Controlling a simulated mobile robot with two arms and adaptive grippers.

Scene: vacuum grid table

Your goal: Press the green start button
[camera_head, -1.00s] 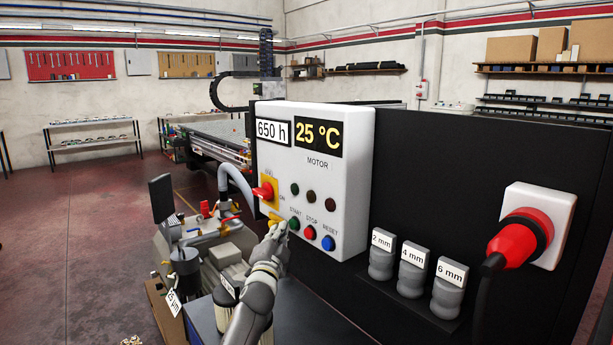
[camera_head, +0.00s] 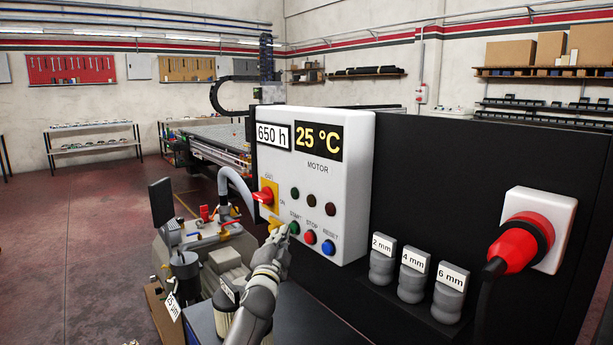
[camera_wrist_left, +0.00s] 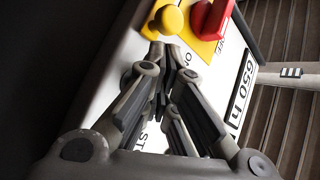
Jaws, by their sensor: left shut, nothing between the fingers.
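The green start button (camera_head: 294,228) is on the lower front of the white control box (camera_head: 352,150), under the label START. Red STOP (camera_head: 310,236) and blue RESET (camera_head: 328,245) buttons sit to its right. My left gripper (camera_head: 282,231) is shut and empty, its tips just left of the green button. I cannot tell whether they touch it. In the left wrist view, the closed fingers (camera_wrist_left: 168,62) point toward the box face near a yellow knob (camera_wrist_left: 170,20). The green button does not show there. My right gripper is not in view.
A red rotary switch (camera_head: 266,195) on a yellow plate is above and left of the buttons. A red plug (camera_head: 522,242) with a black cable and several grey labelled holders (camera_head: 412,270) are to the right. A pump unit (camera_head: 205,250) stands at lower left.

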